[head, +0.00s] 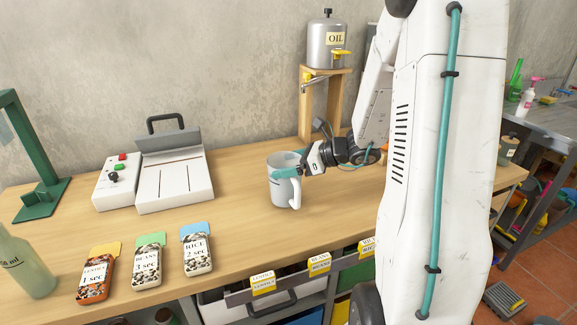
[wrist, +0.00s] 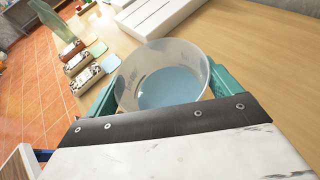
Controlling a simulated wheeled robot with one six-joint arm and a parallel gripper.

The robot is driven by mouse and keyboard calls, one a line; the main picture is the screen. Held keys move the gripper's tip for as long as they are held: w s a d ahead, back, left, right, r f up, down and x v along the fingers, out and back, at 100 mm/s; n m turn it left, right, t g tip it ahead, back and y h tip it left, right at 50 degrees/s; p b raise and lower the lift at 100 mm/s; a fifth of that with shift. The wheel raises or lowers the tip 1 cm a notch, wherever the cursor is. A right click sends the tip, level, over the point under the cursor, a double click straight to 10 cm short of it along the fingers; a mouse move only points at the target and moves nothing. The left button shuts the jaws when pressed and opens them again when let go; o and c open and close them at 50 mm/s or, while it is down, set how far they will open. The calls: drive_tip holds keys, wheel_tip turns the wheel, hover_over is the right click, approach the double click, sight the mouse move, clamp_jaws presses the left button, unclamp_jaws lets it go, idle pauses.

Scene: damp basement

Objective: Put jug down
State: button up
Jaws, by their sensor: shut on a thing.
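The jug (head: 283,188) is pale grey and translucent, with a handle on its right side. In the head view it is upright at the middle of the wooden table, low over or on the top; I cannot tell whether its base touches. My gripper (head: 287,173) is shut on the jug near its upper part, coming from the right. In the wrist view the jug (wrist: 163,75) sits between the teal fingers of my gripper (wrist: 160,92), and its inside looks bluish. The jug's far side is hidden in the head view.
A white machine (head: 172,170) with a black handle stands left on the table (head: 235,235). Labelled packets of lentils (head: 97,275), beans (head: 147,262) and rice (head: 197,250) lie in front. A bottle (head: 22,262) stands at far left. An oil tank (head: 327,45) stands on a wooden stand behind.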

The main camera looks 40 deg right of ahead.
drive_tip(key=shift+f, duration=0.45)
drive_tip(key=o, duration=1.8)
drive_tip(key=shift+r, duration=0.1)
